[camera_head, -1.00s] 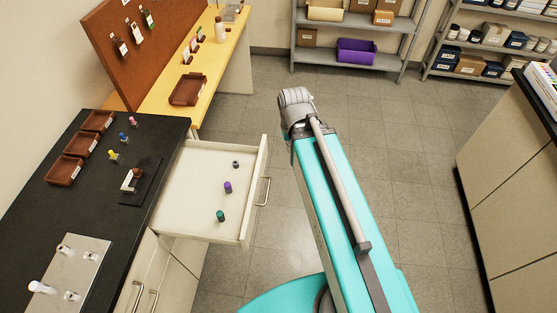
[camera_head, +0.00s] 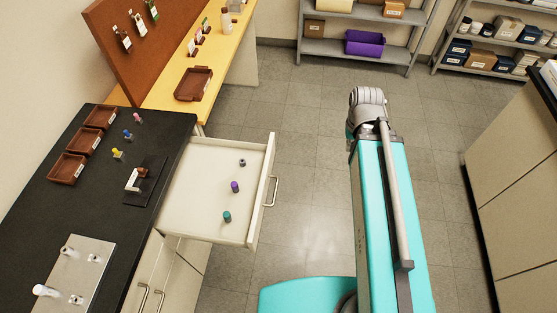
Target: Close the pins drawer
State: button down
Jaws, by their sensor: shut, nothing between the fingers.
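The pins drawer (camera_head: 185,205) stands pulled out from the black-topped cabinet (camera_head: 105,215) at left. Its front carries a metal handle (camera_head: 271,191) on the outer side. Inside lie a purple pin (camera_head: 235,187), a teal pin (camera_head: 227,217) and a small grey piece (camera_head: 242,162). My teal arm is to the right of the drawer, apart from the handle, with floor between them. Its grey joint is the farthest part that shows. My gripper's fingers do not show in this view.
Brown trays (camera_head: 67,169), small coloured pins (camera_head: 118,154) and a metal plate (camera_head: 75,272) sit on the black top. A yellow bench (camera_head: 170,117) is behind it. Open floor (camera_head: 310,170) lies right of the drawer. A beige cabinet (camera_head: 515,190) stands at far right.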

aim_at(200, 191)
jog(key=u, duration=0.05)
jog(key=k, duration=1.45)
jog(key=u, duration=0.5)
jog(key=i, duration=1)
jog(key=z, duration=0.05)
